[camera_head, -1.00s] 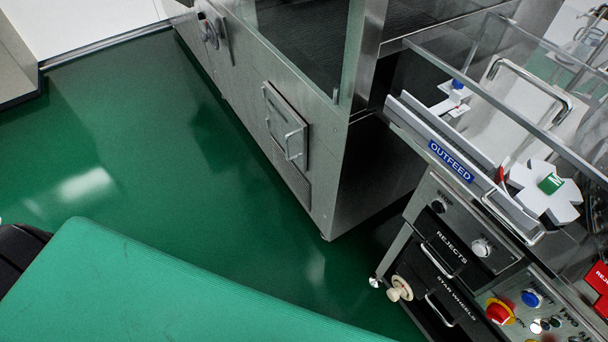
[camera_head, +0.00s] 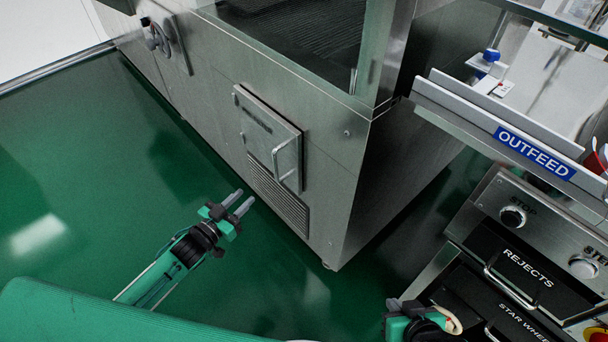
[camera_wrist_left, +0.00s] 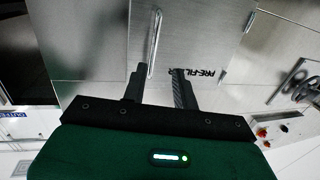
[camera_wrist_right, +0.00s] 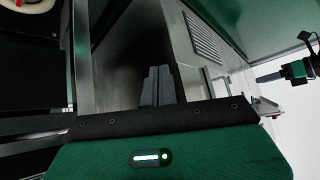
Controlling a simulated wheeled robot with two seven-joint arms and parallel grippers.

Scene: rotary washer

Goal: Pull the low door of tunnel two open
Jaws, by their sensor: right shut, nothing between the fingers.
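The low door (camera_head: 268,138) is a small square metal panel on the lower side of the steel cabinet. It looks closed, with a bar handle (camera_head: 285,158) near its right edge. In the left wrist view the door (camera_wrist_left: 195,40) reads "PRE-FIL…", and its handle (camera_wrist_left: 154,42) lies ahead, between the lines of the fingers. My left gripper (camera_head: 242,202) is open and empty, below and left of the handle, apart from it.
A vent grille (camera_head: 279,195) lies just below the door. The outfeed rail (camera_head: 500,135) and the panel with the rejects drawer (camera_head: 515,275) stand at the right. A dark rotary handle (camera_head: 160,38) is further left on the cabinet. Green floor (camera_head: 90,180) is open at the left.

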